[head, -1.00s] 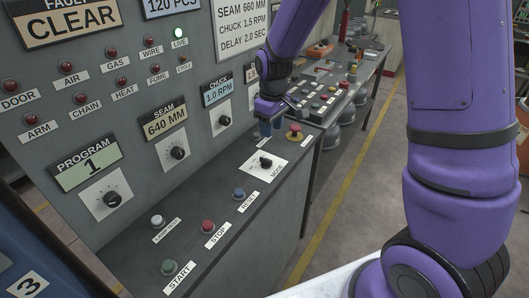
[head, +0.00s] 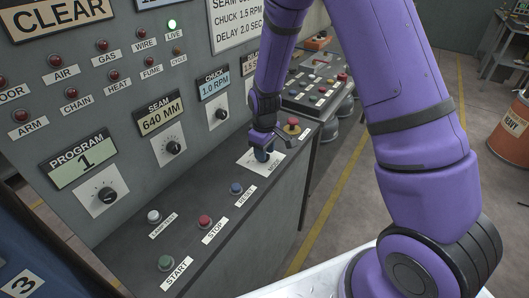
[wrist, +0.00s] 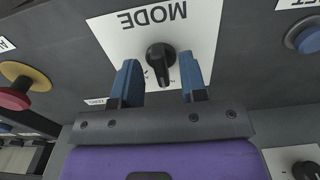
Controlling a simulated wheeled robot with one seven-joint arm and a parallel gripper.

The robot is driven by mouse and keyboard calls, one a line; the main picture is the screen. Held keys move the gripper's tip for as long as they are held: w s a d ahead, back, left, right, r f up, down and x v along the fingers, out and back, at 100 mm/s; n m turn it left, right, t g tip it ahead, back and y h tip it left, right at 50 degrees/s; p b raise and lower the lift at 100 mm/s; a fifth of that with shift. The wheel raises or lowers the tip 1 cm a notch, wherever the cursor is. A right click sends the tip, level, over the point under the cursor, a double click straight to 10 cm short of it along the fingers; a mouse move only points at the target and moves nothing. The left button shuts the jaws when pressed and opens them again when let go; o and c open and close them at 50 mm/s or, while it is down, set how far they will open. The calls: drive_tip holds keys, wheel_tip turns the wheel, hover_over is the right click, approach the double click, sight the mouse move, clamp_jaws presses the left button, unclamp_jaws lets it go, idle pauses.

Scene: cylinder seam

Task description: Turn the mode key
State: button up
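The mode key is a black knob (wrist: 159,54) on a white plate marked MODE (wrist: 118,27), seen upside down in the wrist view. Its pointer extends toward the bottom of that view. My gripper (wrist: 160,68) is open, with one blue finger on each side of the knob and visible gaps between. Whether the fingertips have come down level with the knob is hard to tell. In the head view my gripper (head: 263,153) is over the white plate (head: 249,161) on the sloped console and hides the knob.
A red button with a yellow collar (head: 292,126) sits close behind my gripper. The blue reset button (head: 236,188), red stop button (head: 205,221) and green start button (head: 166,263) lie nearer. The upright panel with dials (head: 173,147) stands to the left.

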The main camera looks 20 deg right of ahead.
drive_tip(key=shift+f, duration=0.4)
clamp_jaws()
drive_tip(key=shift+m, duration=0.3)
drive_tip(key=m, duration=0.4)
drive_tip(key=shift+a, duration=0.1)
drive_tip(key=shift+m, duration=2.1)
